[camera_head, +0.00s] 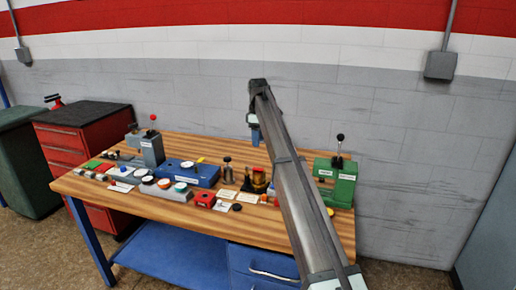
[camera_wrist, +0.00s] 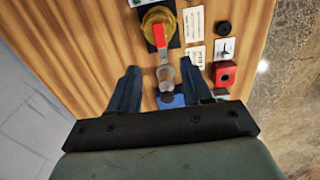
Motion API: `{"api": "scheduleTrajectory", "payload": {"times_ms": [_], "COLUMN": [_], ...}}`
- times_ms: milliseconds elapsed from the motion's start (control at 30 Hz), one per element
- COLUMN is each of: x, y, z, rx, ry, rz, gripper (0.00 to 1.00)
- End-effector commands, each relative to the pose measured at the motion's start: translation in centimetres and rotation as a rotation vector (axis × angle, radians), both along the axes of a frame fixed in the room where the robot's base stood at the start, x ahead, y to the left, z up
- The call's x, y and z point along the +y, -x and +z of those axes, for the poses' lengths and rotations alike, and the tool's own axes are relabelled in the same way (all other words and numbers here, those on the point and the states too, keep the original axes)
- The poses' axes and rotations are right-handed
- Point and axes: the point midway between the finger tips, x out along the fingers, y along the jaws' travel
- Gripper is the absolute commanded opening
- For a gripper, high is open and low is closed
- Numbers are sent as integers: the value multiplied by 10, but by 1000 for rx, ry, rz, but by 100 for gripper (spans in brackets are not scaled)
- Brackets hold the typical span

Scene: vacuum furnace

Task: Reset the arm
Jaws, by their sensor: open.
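My gripper (camera_head: 255,136) hangs at the end of my arm above the workbench in the head view, clear of the bench things. In the wrist view my gripper (camera_wrist: 160,68) shows two dark blue fingers spread apart, with nothing held between them. A grey metal cylinder (camera_wrist: 167,76) appears between the fingers, below them on the bench. A brass valve with a red handle (camera_wrist: 158,28) lies just beyond the fingertips in that view. It also shows in the head view (camera_head: 259,181).
The wooden workbench (camera_head: 190,222) carries a blue gauge unit (camera_head: 190,173), a grey lever device (camera_head: 152,150), a green lever device (camera_head: 343,185) and a red button box (camera_head: 205,200). A red cabinet (camera_head: 65,142) stands left. The wall is behind; air above the bench looks clear.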

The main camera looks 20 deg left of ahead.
Motion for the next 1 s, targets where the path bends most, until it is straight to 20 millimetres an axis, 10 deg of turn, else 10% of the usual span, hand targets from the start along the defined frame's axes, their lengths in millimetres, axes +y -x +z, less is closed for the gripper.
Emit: {"api": "scheduleTrajectory", "payload": {"times_ms": [633, 767, 1000], "x": [-8, -42, -158], "y": [-3, -20, -71], "z": [12, 7, 4], "rx": [-12, -74, -284], "ry": [-10, -60, -256], "rz": [-23, -126, -493], "gripper": [49, 49, 49]}}
